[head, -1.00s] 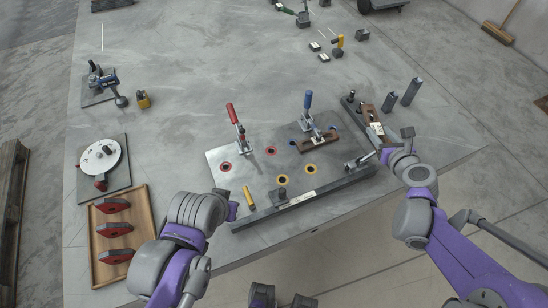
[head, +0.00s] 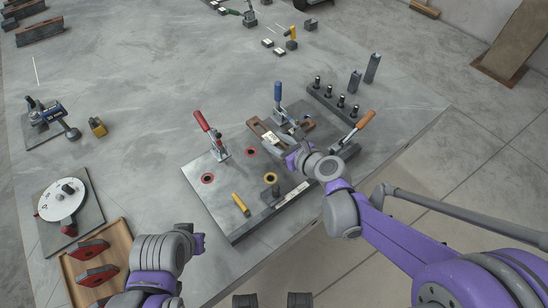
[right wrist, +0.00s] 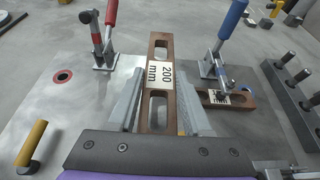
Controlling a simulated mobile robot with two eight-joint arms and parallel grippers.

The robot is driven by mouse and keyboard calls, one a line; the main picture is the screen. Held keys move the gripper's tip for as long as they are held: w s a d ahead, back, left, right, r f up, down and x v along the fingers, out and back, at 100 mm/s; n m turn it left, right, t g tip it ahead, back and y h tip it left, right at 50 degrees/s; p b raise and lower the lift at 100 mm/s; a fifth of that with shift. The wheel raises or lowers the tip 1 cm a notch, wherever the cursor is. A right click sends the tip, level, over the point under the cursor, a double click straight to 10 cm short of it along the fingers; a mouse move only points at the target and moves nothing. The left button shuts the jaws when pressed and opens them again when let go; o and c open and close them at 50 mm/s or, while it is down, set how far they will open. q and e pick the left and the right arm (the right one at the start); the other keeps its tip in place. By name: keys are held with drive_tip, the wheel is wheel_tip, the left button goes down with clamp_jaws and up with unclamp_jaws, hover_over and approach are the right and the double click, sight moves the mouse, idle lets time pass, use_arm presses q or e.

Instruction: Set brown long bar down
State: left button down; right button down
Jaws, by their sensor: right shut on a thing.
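The brown long bar (right wrist: 160,60) is marked "200 mm" and has slots. It also shows in the head view (head: 258,128). My right gripper (right wrist: 150,100) is shut on it, one grey finger along each side. The bar is over the grey fixture plate (head: 220,184), between the red-handled clamp (head: 211,132) and the blue-handled clamp (head: 279,101). I cannot tell whether it touches the plate. A shorter brown bar (right wrist: 233,99) lies at the blue-handled clamp.
A rack with several dark pegs (head: 320,93) stands right of the plate, with two grey posts (head: 372,68) behind it. An orange-handled clamp (head: 357,128) and a yellow pin (head: 240,204) are at the plate. A wooden tray (head: 122,236) with red-and-black parts lies left.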

sight(276, 161)
use_arm(q)
drive_tip(key=shift+s+f+b, duration=0.1)
drive_tip(key=shift+f+b, duration=0.45)
drive_tip(key=shift+f, duration=0.1)
use_arm(e)
drive_tip(key=shift+f, duration=3.55)
use_arm(q)
drive_tip(key=shift+f, duration=0.25)
use_arm(e)
drive_tip(key=shift+f, duration=0.2)
use_arm(q)
drive_tip(key=shift+r, duration=0.1)
use_arm(e)
drive_tip(key=shift+c, duration=1.7)
unclamp_jaws()
drive_tip(key=shift+r, duration=0.15)
